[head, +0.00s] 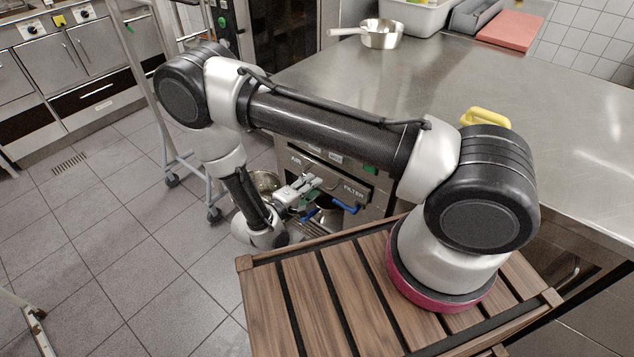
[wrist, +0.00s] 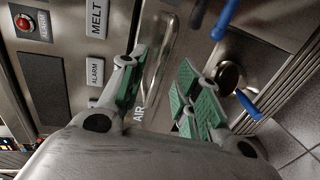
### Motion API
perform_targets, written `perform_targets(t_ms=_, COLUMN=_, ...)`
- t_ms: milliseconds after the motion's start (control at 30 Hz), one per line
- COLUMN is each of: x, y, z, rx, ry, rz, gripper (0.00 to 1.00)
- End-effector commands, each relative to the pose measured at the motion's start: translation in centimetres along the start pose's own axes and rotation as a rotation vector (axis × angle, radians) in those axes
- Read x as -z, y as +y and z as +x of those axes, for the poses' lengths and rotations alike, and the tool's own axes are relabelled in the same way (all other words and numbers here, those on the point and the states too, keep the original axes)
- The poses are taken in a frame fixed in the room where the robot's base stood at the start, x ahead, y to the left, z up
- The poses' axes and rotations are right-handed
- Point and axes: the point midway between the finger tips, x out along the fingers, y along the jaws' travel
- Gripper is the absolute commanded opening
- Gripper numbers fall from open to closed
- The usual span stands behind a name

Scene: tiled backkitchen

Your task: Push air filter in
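The air filter front (head: 352,189) is a panel marked AIR and FILTER on the steel unit under the counter, partly hidden by my gripper in the head view. In the wrist view its metal face (wrist: 158,72) shows between and behind my fingers, with the word AIR beside it. My gripper (head: 308,187) is in front of this panel. Its green-padded fingers stand apart in the wrist view (wrist: 160,88), with nothing clearly held between them. I cannot tell whether the fingers touch the panel, or how far the filter sticks out.
Blue-handled levers (head: 344,207) are just below and right of my gripper; they also show in the wrist view (wrist: 247,105). ALARM and MELT labels and a red button (wrist: 24,22) are on the same unit. The steel counter (head: 390,85) overhangs it. A wheeled rack (head: 160,110) stands left.

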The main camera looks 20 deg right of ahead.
Motion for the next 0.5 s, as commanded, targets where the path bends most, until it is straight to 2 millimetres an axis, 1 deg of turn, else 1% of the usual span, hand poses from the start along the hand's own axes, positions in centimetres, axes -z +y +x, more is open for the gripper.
perform_targets(t_ms=33, x=-0.1, y=0.0, z=1.0, rx=0.000, ry=-0.004, rz=0.000, gripper=0.33)
perform_targets(t_ms=200, x=-0.1, y=0.0, z=3.0, rx=0.001, ry=-0.002, rz=-0.002, gripper=0.33)
perform_targets(t_ms=300, x=-0.1, y=0.0, z=3.6, rx=0.000, ry=-0.001, rz=-0.002, gripper=0.33)
perform_targets(t_ms=500, x=0.0, y=0.0, z=3.7, rx=0.000, ry=0.001, rz=-0.002, gripper=0.33)
